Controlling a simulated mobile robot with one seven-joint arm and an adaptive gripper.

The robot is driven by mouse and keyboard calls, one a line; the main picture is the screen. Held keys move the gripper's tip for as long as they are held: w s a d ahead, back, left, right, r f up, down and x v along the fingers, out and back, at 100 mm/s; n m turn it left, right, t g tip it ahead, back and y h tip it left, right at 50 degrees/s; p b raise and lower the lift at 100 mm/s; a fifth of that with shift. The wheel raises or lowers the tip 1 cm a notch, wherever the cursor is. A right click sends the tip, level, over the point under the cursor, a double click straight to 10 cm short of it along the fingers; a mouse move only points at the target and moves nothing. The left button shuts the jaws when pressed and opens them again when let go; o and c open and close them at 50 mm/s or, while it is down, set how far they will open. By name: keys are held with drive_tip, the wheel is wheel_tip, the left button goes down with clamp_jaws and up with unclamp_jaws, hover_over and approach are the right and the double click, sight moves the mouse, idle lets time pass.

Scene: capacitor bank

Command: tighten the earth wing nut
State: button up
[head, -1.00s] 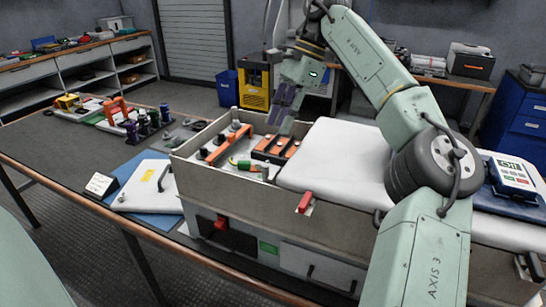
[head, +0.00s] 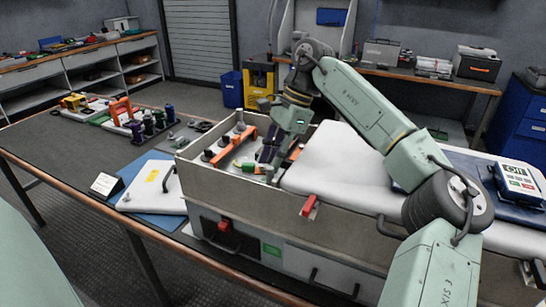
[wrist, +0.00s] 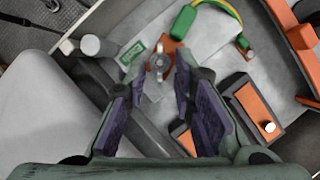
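The earth wing nut (wrist: 160,64) is a small grey metal piece on a copper-orange plate, at the upper middle of the wrist view. My gripper (wrist: 161,80) is open, with a purple-padded finger on either side of the view. The wing nut shows between and just beyond the fingertips; I see no contact. In the head view my gripper (head: 268,155) points down into the open grey cabinet (head: 235,192), and the wing nut cannot be made out there. A green-and-yellow earth cable with a green end (wrist: 183,22) lies just beyond the wing nut.
Orange-and-black blocks (wrist: 250,105) stand right of my gripper inside the cabinet. A grey cylindrical post (wrist: 92,45) and a green label (wrist: 132,53) are at the left. A white cover (head: 335,160) lies over the cabinet's right part. A white panel (head: 155,185) lies on the bench at left.

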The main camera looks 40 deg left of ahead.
clamp_jaws()
idle(0.5)
drive_tip(key=shift+s+d+m+t+y+b, duration=0.1)
drive_tip(key=shift+m+t+y+b, duration=0.1)
drive_tip(key=shift+m+b, duration=0.35)
drive_tip(key=shift+d+m+t+y+b, duration=0.1)
drive_tip(key=shift+m+y+b, duration=0.1)
drive_tip(key=shift+m, duration=0.55)
drive_tip(key=shift+s+d+m+t+y+b, duration=0.15)
drive_tip(key=shift+m+y+b, duration=0.15)
drive_tip(key=shift+m, duration=0.4)
drive_tip(key=shift+a+m+t+y+b, duration=0.1)
drive_tip(key=shift+m+t+y+b, duration=0.1)
drive_tip(key=shift+m+b, duration=0.35)
drive_tip(key=shift+r+m, duration=0.1)
drive_tip(key=shift+m, duration=0.25)
drive_tip(key=shift+o, duration=0.8)
unclamp_jaws()
drive_tip(key=shift+d, duration=0.1)
